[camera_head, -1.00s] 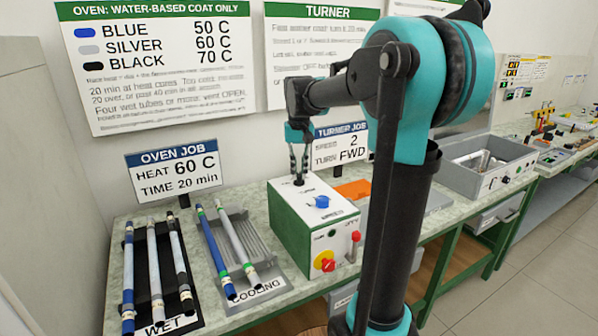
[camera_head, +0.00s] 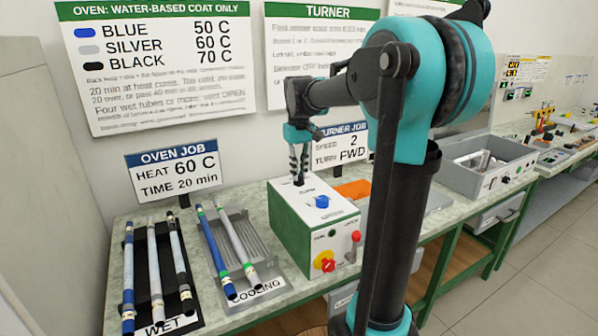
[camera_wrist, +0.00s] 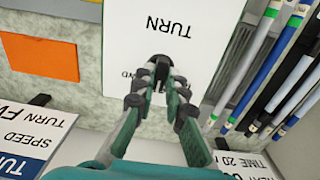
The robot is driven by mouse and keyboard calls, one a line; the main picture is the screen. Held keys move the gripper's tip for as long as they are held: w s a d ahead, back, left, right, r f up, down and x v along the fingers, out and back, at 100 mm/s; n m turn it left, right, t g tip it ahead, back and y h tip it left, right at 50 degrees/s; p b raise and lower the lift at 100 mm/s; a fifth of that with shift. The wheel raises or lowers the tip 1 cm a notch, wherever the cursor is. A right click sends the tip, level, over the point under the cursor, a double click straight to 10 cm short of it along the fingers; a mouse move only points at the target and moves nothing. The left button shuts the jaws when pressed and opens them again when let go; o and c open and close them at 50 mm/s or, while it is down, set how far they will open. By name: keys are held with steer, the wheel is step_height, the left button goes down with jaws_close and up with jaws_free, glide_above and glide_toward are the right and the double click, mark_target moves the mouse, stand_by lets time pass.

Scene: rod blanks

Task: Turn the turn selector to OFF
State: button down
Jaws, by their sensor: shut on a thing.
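The turner box (camera_head: 312,210) stands on the bench, with a white top and green sides. In the wrist view its white top (camera_wrist: 190,60) carries the word TURN, seen upside down. The black turn selector (camera_wrist: 160,66) sits below that word, between my fingertips. My gripper (camera_head: 298,180) reaches down onto the back of the box top. It also shows in the wrist view (camera_wrist: 162,78), shut on the selector. The fingers hide much of the knob and most of its markings, so I cannot read its setting. A blue knob (camera_head: 322,201) is nearer the front of the top.
A red knob on yellow (camera_head: 324,261) and a red-tipped lever (camera_head: 355,238) are on the box's front. The cooling rack (camera_head: 262,238) and wet rack (camera_head: 163,262) hold tubes at left. A turner job sign (camera_head: 341,146) stands behind; a grey bin (camera_head: 487,168) is at right.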

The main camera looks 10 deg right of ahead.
steer(key=c, duration=1.6)
jaws_free()
steer(key=shift+o, duration=0.2)
step_height(320, 180, up, 12)
